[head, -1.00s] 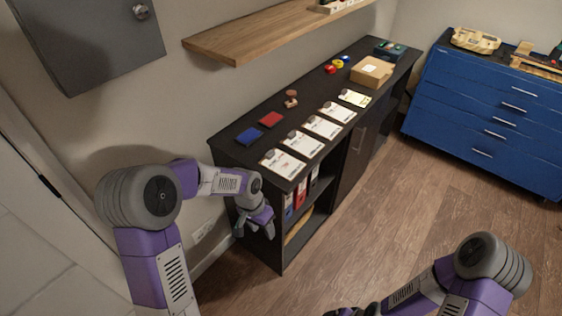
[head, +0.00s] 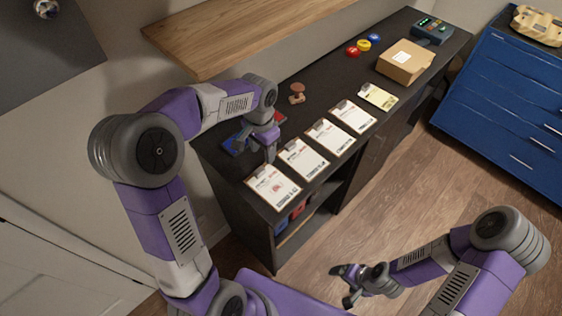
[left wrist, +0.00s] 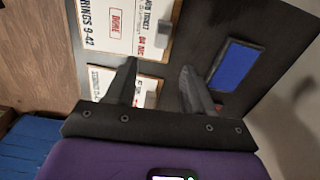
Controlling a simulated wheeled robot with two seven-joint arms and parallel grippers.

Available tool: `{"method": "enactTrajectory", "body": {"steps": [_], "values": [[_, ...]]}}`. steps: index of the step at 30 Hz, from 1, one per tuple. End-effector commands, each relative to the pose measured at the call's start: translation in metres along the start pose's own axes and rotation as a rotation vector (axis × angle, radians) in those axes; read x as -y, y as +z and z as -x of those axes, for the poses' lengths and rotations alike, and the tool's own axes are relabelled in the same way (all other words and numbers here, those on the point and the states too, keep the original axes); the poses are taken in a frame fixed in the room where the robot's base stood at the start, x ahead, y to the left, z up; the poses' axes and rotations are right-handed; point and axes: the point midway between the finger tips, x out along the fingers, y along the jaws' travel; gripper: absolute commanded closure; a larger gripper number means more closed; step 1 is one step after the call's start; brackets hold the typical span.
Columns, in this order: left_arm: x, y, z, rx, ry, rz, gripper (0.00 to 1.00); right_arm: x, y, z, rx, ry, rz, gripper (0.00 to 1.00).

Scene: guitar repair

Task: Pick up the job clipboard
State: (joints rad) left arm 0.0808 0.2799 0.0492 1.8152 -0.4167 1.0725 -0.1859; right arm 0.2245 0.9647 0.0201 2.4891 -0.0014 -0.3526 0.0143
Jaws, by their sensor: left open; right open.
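Several clipboards with white sheets lie in a row along the front of the black counter (head: 330,100). The nearest clipboard (head: 272,188) bears a red mark; in the left wrist view a clipboard (left wrist: 115,25) shows a red "DONE" stamp and a grey clip. Others are a second (head: 302,162), a third (head: 329,138) and a fourth (head: 353,117). I cannot tell which is the job clipboard. My left gripper (head: 256,154) is open and empty over the counter, just behind the nearest clipboard. My right gripper (head: 343,287) is open and empty above the floor.
A blue pad (left wrist: 237,65) lies beside my left gripper; a red pad is mostly hidden behind it. A stamp (head: 297,93), yellow card (head: 379,97) and cardboard box (head: 405,61) are farther along. A wooden shelf (head: 240,35) overhangs the back. Blue drawers (head: 505,110) stand right.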

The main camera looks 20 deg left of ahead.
Motion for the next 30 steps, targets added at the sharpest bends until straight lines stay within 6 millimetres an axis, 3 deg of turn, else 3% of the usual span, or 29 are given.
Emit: {"method": "enactTrajectory", "body": {"steps": [11, 18, 26, 30], "values": [[0.001, 0.001, -0.037, 0.003, 0.001, 0.001, 0.47, -0.005, 0.001, -0.012, 0.003, 0.000, -0.001, 0.16], [0.002, 0.000, -0.072, 0.002, 0.002, 0.000, 0.47, -0.009, 0.000, -0.024, 0.002, 0.000, -0.001, 0.16], [0.002, 0.000, -0.075, 0.000, 0.000, 0.001, 0.47, -0.009, 0.000, -0.024, 0.002, 0.000, -0.001, 0.16], [0.002, 0.000, -0.074, -0.001, 0.001, 0.001, 0.68, -0.009, 0.000, -0.024, 0.002, 0.000, 0.000, 0.16]]}}
